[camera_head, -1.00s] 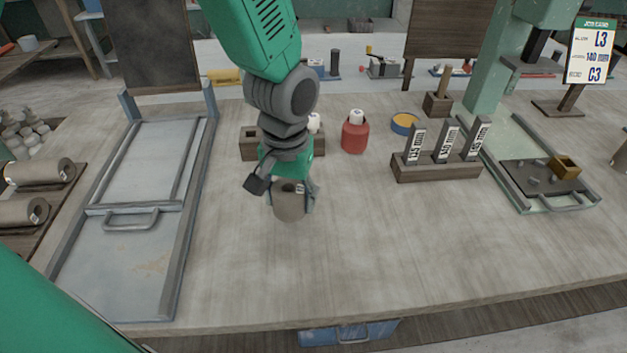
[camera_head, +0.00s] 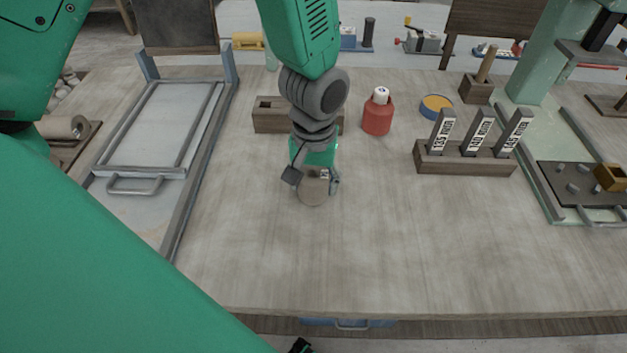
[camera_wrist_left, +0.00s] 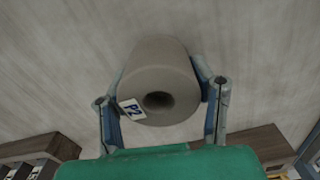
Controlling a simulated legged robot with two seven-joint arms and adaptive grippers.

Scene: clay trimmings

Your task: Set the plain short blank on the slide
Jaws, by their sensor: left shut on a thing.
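My left gripper (camera_head: 313,178) is shut on a plain grey clay blank (camera_head: 313,192), a short, thick cylinder. In the left wrist view, its fingers (camera_wrist_left: 161,92) lie on both sides of the blank (camera_wrist_left: 165,60). The blank's end with a dark hole faces the wrist, and a small tag reading P2 (camera_wrist_left: 131,109) shows at that end. In the head view the blank is over the middle of the table; I cannot tell whether it touches the wood. A pale green railed frame with a dark pinned plate (camera_head: 565,180), seemingly the slide, is at right. My right gripper is not seen.
A grey framed board with a handle (camera_head: 130,188) lies at left. A wooden block (camera_head: 268,121), a red bottle (camera_head: 377,117), a yellow-blue dish (camera_head: 436,104) and a gauge rack (camera_head: 465,164) stand behind and right. The table front (camera_head: 400,260) is clear.

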